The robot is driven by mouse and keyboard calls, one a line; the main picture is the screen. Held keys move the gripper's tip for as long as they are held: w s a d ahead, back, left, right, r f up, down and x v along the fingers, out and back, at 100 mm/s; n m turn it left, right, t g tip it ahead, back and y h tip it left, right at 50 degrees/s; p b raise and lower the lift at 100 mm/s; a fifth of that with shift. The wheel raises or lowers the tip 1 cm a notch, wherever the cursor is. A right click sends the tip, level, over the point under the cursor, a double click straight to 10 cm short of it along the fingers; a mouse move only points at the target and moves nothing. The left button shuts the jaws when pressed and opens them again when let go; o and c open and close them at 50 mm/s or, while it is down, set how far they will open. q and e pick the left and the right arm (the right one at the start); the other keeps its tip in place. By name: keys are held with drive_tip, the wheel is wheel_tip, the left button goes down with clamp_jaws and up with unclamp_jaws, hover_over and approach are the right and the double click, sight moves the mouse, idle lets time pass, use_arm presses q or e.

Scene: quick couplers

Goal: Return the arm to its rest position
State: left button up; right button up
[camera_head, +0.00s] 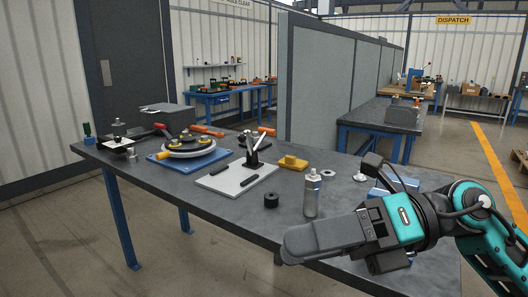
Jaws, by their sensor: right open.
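My right gripper (305,242) comes in from the right on its teal and black arm. It hangs over the front edge of the grey workbench (165,181), near the bench's right end. Its jaws are open, and I see nothing held between them. A silver cylinder with a narrow top (312,193) stands upright just behind the gripper. My left gripper is not in view.
A white plate (217,181) carries a black toggle clamp (253,152). A round fixture on a blue base (158,158) sits left of it. A black knob (271,200), a yellow block (292,162) and a grey case (168,116) are on the bench. The bench's front left is clear.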

drive_tip(key=w+d+f+m+t+h+p, duration=0.1)
drive_tip(key=w+d+f+m+t+p, duration=0.15)
drive_tip(key=m+t, duration=0.6)
drive_tip(key=w+d+f+m+t+h+p, duration=0.15)
drive_tip(key=w+f+m+t, duration=0.35)
drive_tip(key=m, duration=0.7)
drive_tip(key=w+d+f+m+t+h+p, duration=0.1)
drive_tip(key=w+d+m+t+h, duration=0.15)
drive_tip(key=m+t, duration=0.65)
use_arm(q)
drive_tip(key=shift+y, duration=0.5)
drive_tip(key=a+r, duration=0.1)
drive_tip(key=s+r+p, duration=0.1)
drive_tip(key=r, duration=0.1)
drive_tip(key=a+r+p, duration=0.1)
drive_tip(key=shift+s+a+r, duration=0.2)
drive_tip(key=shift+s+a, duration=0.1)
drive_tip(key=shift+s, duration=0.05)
use_arm(e)
drive_tip(key=s+d+f+m+g+h, duration=0.2)
drive_tip(key=s+f+m+g+h, duration=0.1)
drive_tip(key=f, duration=0.5)
drive_tip(key=s+d+f+m+g+h, duration=0.2)
drive_tip(key=s+f+m, duration=0.4)
drive_tip(key=f, duration=0.3)
drive_tip(key=s+d+f+m+g+h, duration=0.2)
drive_tip(key=s+f+m+g+h, duration=0.2)
drive_tip(key=f, duration=0.4)
drive_tip(key=shift+s+d+f, duration=0.15)
drive_tip(key=shift+s, duration=0.45)
